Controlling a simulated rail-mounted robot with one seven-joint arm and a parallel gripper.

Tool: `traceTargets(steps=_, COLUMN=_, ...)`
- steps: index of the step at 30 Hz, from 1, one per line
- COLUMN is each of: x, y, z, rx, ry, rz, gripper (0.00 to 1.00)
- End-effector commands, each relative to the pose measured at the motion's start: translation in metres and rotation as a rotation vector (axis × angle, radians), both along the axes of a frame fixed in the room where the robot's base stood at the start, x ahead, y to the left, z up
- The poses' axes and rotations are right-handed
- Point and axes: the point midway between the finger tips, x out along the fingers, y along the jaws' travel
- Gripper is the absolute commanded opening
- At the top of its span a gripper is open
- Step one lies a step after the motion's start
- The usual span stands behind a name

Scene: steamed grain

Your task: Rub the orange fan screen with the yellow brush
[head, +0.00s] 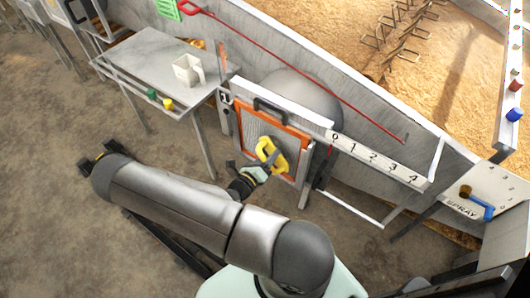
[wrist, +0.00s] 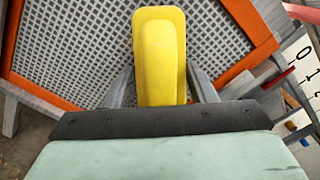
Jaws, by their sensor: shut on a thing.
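The orange-framed fan screen (head: 299,131) stands upright on the side of the grain bin, with a grey mesh in it. It also fills the upper part of the wrist view (wrist: 90,40). My gripper (head: 262,166) is in front of the screen's lower right part. It is shut on the yellow brush (head: 273,153), and its two grey fingers (wrist: 162,90) lie on either side of the brush in the wrist view. The yellow brush (wrist: 160,45) lies over the mesh. The brush's far side is hidden, so I cannot tell whether it touches the mesh.
A metal table (head: 150,62) with a white jug (head: 187,70) is to the left. A numbered white rail (head: 375,160) runs right of the screen. A blue-handled brush (head: 478,204) lies on the SPRAY shelf (head: 500,185). A long red-handled rod (head: 290,65) slants along the bin wall.

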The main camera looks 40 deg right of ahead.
Motion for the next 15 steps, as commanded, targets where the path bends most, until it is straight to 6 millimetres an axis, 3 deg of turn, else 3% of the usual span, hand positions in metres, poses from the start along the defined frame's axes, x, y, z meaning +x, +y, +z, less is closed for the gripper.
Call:
traceTargets(steps=8, x=0.000, y=0.001, z=0.000, rx=0.000, ry=-0.001, rz=0.001, gripper=0.14)
traceTargets(steps=15, x=-0.006, y=0.021, z=0.001, rx=0.002, ry=-0.001, rz=0.003, gripper=0.14)
